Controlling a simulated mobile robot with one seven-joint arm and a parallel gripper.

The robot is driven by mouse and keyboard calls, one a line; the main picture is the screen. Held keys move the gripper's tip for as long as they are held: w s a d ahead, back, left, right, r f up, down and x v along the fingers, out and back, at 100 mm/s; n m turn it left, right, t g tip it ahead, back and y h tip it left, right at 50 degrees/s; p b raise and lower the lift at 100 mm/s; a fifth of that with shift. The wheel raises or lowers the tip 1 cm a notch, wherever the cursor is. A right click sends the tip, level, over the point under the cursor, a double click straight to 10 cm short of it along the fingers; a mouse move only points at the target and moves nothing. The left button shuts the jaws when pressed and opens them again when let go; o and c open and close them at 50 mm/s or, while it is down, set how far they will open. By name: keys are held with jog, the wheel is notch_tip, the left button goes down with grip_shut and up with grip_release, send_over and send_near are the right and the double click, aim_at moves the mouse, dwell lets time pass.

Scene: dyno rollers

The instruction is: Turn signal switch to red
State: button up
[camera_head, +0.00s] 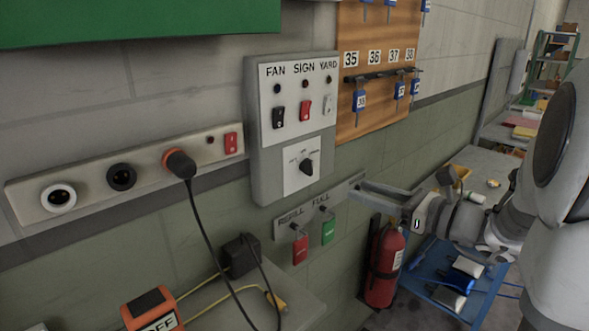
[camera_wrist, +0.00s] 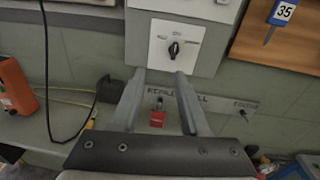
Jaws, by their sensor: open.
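A rotary switch with a black knob (camera_head: 308,167) sits on a white plate (camera_head: 292,180) at the bottom of the grey wall panel (camera_head: 262,165). The knob also shows in the wrist view (camera_wrist: 174,49), where its pointer looks roughly upright. The small labels around it are too blurred to read. My gripper (camera_head: 359,189) is open and empty, to the right of and below the knob in the head view. In the wrist view my gripper (camera_wrist: 160,73) points towards the panel, its fingertips just below the knob plate, apart from the knob.
Above the knob are black, red (camera_head: 306,110) and white rocker switches labelled FAN, SIGN and YARD. Below hang a red tag (camera_head: 300,248) and a green tag (camera_head: 328,229). A key board (camera_head: 380,100) is to the right; a fire extinguisher (camera_head: 384,265) stands below my gripper.

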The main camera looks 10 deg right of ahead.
aim_at(312, 163)
jog(key=shift+m+t+h, duration=0.3)
jog(key=shift+m+t, duration=0.3)
jog(key=shift+m, duration=0.1)
jog(key=x, duration=0.5)
jog(key=w+d+x, duration=0.1)
jog(key=x, duration=1)
jog(key=shift+w+d+p, duration=0.2)
jog(key=shift+d+p, duration=0.1)
jog(key=shift+d, duration=0.05)
jog(key=shift+c, duration=0.2)
jog(key=shift+f, duration=0.1)
grip_shut()
